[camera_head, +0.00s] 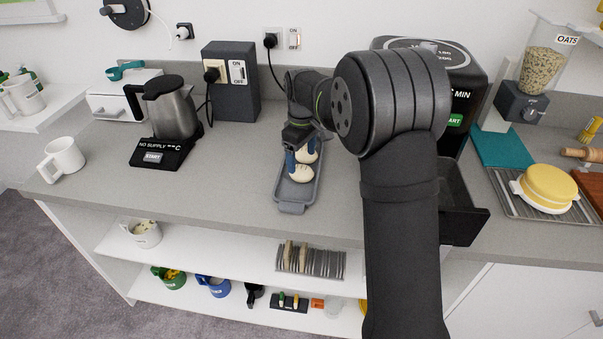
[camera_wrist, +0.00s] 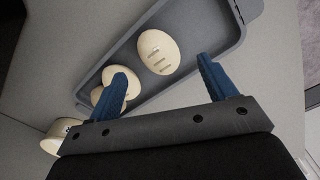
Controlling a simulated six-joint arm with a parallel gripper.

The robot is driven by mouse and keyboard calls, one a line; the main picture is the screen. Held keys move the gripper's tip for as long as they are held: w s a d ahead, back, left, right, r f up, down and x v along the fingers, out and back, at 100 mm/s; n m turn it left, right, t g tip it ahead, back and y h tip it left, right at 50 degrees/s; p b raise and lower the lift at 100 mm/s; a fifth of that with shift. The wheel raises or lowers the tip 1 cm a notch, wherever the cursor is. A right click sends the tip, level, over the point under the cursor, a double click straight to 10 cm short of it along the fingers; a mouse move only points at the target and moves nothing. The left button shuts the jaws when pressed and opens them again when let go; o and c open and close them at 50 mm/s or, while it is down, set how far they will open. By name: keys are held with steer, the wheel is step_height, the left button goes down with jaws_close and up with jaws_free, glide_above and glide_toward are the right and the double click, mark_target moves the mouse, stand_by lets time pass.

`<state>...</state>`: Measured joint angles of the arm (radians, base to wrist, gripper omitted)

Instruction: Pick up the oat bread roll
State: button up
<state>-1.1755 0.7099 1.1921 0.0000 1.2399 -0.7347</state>
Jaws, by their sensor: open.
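A grey tray (camera_head: 292,208) on the counter holds pale bread rolls under my gripper (camera_head: 301,160). In the wrist view, a cream roll with slashes (camera_wrist: 158,50) lies on the tray (camera_wrist: 185,18), between and slightly beyond my gripper's (camera_wrist: 161,68) blue fingertips. A second roll (camera_wrist: 121,72) is partly hidden by the left finger, and a third pale piece (camera_wrist: 96,94) shows beside it. I cannot tell which is the oat roll. My gripper is open, with nothing held; whether a finger touches a roll is unclear. One roll (camera_head: 301,177) shows at the near side in the head view.
A kettle (camera_head: 172,108) on its base and a grey power box (camera_head: 231,82) stand to the left. A dark appliance with an open drawer (camera_head: 462,205) is to the right, partly behind my arm. A pale rounded object (camera_wrist: 58,137) sits outside the tray.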

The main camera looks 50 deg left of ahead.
mark_target(301, 167)
step_height(301, 167, down, 6)
steer(key=shift+r, duration=0.15)
stand_by(0.3)
steer(key=c, duration=1.1)
